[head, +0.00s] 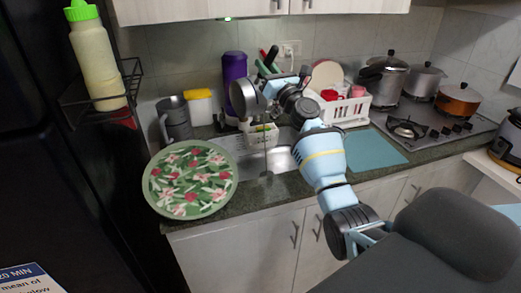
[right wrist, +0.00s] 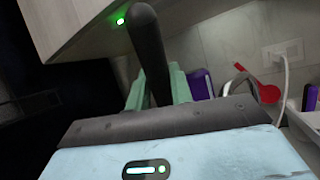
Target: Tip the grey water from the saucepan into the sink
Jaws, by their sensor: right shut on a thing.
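The metal saucepan (head: 243,99) is held up over the sink area in the head view, tipped on its side. A thin grey streak runs down below it towards the sink (head: 281,159); it looks like falling water. My right gripper (head: 272,87) is shut on the saucepan's handle. In the right wrist view, the dark handle (right wrist: 148,45) stands between the green fingers; the pan's body is not clearly visible there. The arm hides part of the sink, and how much water is left in the pan cannot be seen. My left gripper is not in view.
A green floral plate (head: 190,180) is at the counter's left front. A grey jug (head: 174,118) and purple bottle (head: 235,78) stand behind. A white dish rack (head: 345,110) is right of the arm, with a blue mat (head: 373,150) in front. Cabinets (head: 190,8) hang above.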

